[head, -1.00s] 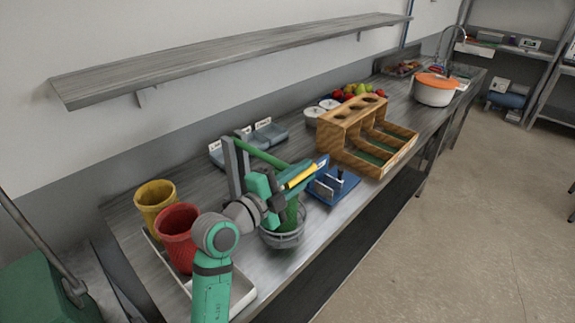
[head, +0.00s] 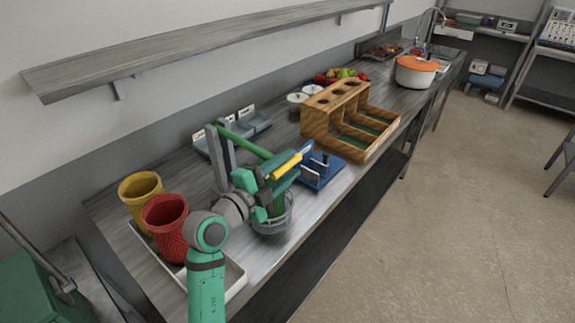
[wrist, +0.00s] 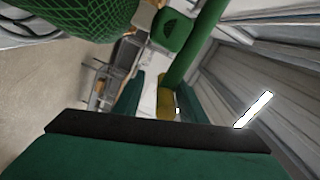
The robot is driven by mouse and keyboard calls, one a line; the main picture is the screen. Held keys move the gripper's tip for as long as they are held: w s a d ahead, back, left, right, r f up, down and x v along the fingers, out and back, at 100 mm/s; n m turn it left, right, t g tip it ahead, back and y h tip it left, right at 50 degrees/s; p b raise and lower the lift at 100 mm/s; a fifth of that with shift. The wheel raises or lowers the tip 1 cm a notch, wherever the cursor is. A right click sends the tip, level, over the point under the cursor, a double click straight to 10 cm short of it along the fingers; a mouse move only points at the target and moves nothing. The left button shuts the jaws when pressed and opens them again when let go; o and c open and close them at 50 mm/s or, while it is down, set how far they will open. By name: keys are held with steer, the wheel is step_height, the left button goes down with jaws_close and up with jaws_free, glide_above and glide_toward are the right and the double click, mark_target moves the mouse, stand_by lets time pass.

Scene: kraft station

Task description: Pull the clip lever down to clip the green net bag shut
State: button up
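The clip lever is a green bar (head: 246,144) running from grey posts toward a yellow handle (head: 287,166). It slopes down to the right. My gripper (head: 281,178) is at the handle end, above the wire basket. In the wrist view my green fingers (wrist: 155,97) stand apart, with the yellow handle (wrist: 166,104) showing between them; a pale gap separates it from the left finger, so no firm grip shows. The green net bag (wrist: 75,18) fills the top left of the wrist view. In the head view the bag (head: 278,206) is mostly hidden behind my gripper.
A blue fixture (head: 322,168) and a wooden rack (head: 320,122) stand to the right. A shelf (head: 200,50) hangs above.

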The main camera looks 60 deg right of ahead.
steer(key=shift+r, duration=0.15)
steer(key=shift+a, duration=0.1)
steer(key=shift+a, duration=0.3)
steer(key=a, duration=1)
steer(key=shift+w, duration=0.4)
steer(key=shift+w, duration=0.15)
